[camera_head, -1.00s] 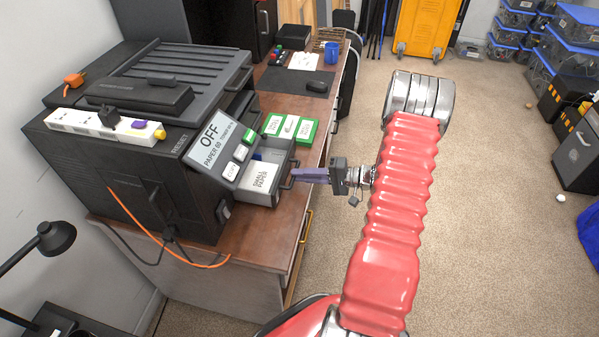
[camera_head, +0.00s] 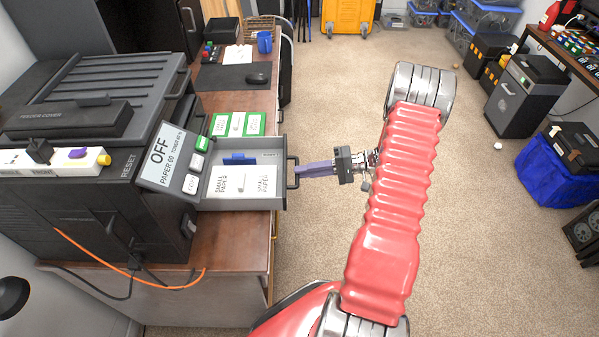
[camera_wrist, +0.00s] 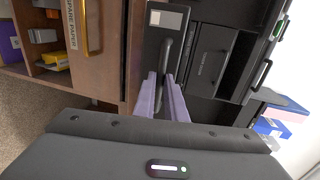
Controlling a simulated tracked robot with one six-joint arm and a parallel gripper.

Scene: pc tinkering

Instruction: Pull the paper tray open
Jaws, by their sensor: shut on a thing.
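The paper tray (camera_head: 268,199) sticks well out to the right from the dark printer (camera_head: 100,215) in the head view. Its inside shows white floor labelled "SMALL PAPER" and a blue piece (camera_head: 238,159). My gripper (camera_head: 298,169) is at the tray's black handle (camera_head: 291,172), with its purple fingers shut on it. In the wrist view the fingers of my gripper (camera_wrist: 163,88) close around the dark handle (camera_wrist: 166,60). The exact contact at the fingertips is small in the head view.
The printer stands on a wooden desk (camera_head: 235,245). Green-edged paper packs (camera_head: 238,124), a black mouse (camera_head: 258,78) and a blue mug (camera_head: 264,42) lie behind the tray. An orange cable (camera_head: 130,275) hangs at the front. The carpet (camera_head: 320,250) to the right is open.

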